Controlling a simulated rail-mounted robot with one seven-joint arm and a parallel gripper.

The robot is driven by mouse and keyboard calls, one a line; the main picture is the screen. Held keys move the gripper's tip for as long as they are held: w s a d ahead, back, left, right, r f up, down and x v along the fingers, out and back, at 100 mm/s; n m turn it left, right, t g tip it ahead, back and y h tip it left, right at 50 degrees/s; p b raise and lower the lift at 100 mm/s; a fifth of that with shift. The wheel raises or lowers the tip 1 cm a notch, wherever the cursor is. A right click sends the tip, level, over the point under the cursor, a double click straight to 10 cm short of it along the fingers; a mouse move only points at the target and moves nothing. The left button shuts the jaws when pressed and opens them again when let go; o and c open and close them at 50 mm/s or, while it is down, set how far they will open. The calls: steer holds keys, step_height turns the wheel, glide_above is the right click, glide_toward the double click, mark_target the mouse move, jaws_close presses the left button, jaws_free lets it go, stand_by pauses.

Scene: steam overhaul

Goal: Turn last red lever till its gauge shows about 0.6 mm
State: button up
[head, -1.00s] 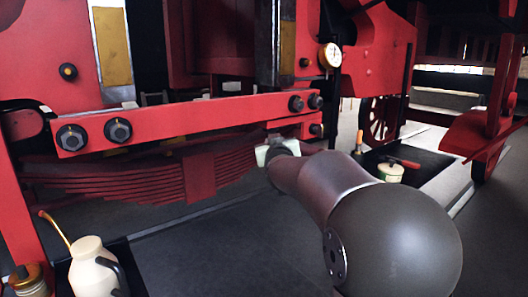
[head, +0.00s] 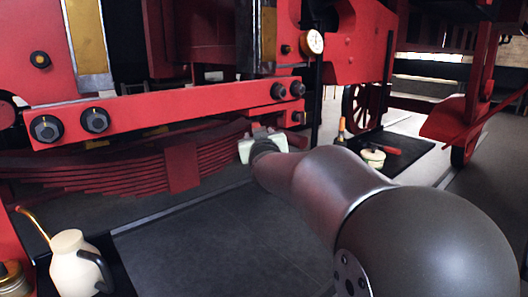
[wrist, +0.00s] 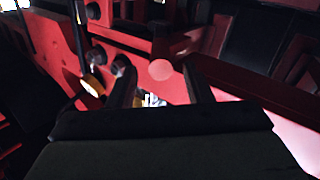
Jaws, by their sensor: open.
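A round dial gauge (head: 312,42) with a pale face and brass rim stands on a black post beside the red frame. Its reading is too small to make out. In the wrist view the gauge (wrist: 93,85) appears nearly edge-on at left. My gripper (wrist: 162,88) is open, its two dark fingers pointing at the red frame. A pale red round spot (wrist: 161,70) shows between the fingertips; I cannot tell if it is the lever's knob. In the head view my pale gripper body (head: 248,151) is below the red beam's right end, fingers hidden. No lever is clearly identifiable.
A red beam (head: 170,108) with dark bolts runs above a red leaf spring (head: 110,176). A cream oil can (head: 72,262) stands at lower left. A small pot (head: 373,157) sits on a black mat at right. Floor below the spring is clear.

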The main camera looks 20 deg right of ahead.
steer(key=v, duration=1.2)
steer(key=s+a+f+n+g+y+p, duration=0.1)
steer(key=s+a+f+g+y+p, duration=0.3)
steer(key=s+a+f+g+p, duration=0.4)
steer(key=s+f+g+p, duration=0.2)
steer(key=s+f+g, duration=0.2)
steer(key=s, duration=0.5)
steer(key=s+f+g+p, duration=0.3)
steer(key=s+f+g, duration=0.1)
steer(key=s, duration=0.5)
steer(key=shift+d+g, duration=0.3)
steer(key=shift+g, duration=0.4)
